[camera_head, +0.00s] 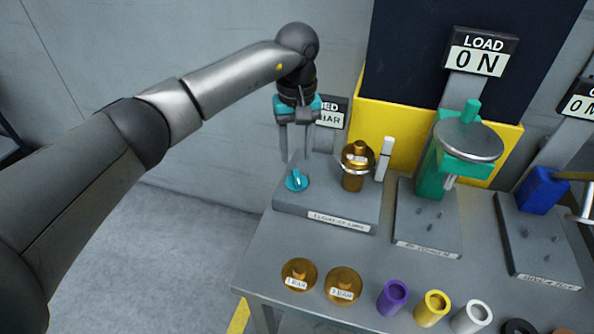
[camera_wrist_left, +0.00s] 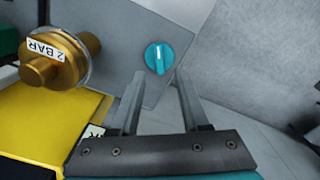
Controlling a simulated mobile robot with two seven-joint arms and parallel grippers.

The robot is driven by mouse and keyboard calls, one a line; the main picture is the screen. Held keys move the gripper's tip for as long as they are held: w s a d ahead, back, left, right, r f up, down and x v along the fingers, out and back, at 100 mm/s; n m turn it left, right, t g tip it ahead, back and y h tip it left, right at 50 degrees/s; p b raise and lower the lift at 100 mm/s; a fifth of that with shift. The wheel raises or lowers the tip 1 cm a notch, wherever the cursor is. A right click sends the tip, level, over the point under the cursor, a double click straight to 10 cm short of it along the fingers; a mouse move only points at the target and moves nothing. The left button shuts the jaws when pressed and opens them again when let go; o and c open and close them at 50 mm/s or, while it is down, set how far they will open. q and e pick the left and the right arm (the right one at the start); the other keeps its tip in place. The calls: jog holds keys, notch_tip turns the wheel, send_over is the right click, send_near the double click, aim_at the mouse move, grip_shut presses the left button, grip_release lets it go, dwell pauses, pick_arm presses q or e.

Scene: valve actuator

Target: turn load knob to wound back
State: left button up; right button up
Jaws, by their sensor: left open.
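The load knob is a small teal knob (camera_head: 297,180) on the left end of a grey base plate (camera_head: 330,205) in the head view. It also shows in the left wrist view (camera_wrist_left: 158,58), with a white pointer line on its face. My left gripper (camera_head: 296,157) is open and empty, fingers pointing down above the knob. In the left wrist view the fingertips (camera_wrist_left: 160,78) lie just short of the knob, and the knob is not between them. My right gripper is not in view.
A brass cylinder (camera_head: 354,170) marked 2 BAR in the wrist view (camera_wrist_left: 68,60) stands right of the knob. A green valve (camera_head: 432,180) and blue valve (camera_head: 540,192) stand further right. Loose brass weights (camera_head: 299,274) and coloured rings (camera_head: 393,297) lie in front.

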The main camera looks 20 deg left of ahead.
aim_at(297, 176)
pick_arm(q)
notch_tip(297, 176, down, 6)
jog(key=shift+c, duration=0.3)
grip_shut()
dwell(0.3)
